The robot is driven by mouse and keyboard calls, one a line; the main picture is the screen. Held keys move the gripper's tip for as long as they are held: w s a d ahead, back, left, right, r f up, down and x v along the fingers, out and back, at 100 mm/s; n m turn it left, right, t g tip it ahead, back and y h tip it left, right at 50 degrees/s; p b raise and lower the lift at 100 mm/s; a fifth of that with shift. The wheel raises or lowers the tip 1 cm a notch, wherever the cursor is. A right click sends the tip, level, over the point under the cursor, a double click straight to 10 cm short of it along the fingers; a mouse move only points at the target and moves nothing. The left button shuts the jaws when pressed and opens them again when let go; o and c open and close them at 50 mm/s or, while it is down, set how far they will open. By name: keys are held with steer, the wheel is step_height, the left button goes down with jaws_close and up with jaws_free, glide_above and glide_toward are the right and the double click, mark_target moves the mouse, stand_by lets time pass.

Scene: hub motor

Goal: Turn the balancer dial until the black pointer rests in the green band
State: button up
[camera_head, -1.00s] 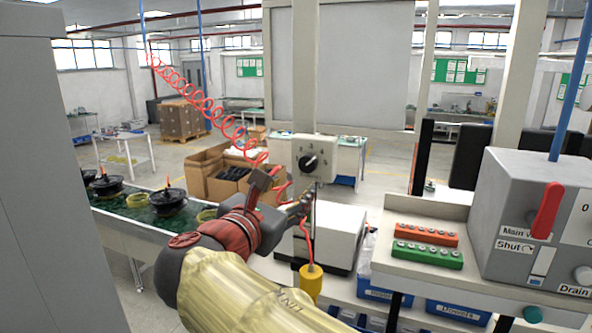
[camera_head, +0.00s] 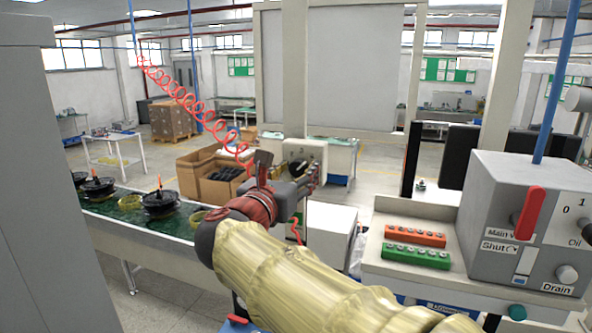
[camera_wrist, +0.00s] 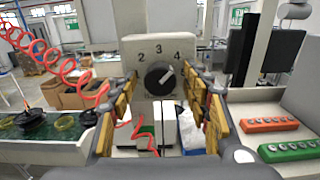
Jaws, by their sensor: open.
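The dial is a round black knob (camera_wrist: 160,78) on a pale box (camera_wrist: 135,50) marked 2, 3 and 4, in the middle of the wrist view. A light line on the knob slants toward the upper right. In the head view the box (camera_head: 313,150) is partly hidden behind my gripper (camera_head: 290,170). My gripper (camera_wrist: 162,98) is open and empty, its fingers to either side of and below the knob. I see no contact with it. I cannot make out a separate black pointer or a green band.
A red coiled hose (camera_head: 190,100) hangs at the left of the box. A grey valve unit (camera_head: 500,210) with a red lever (camera_head: 530,213) and orange (camera_head: 415,235) and green (camera_head: 416,256) blocks stand at the right. A conveyor (camera_head: 125,222) with wheel hubs runs at the left.

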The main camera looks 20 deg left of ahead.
steer(key=c, duration=0.3)
steer(key=c, duration=0.7)
steer(key=shift+c, duration=0.8)
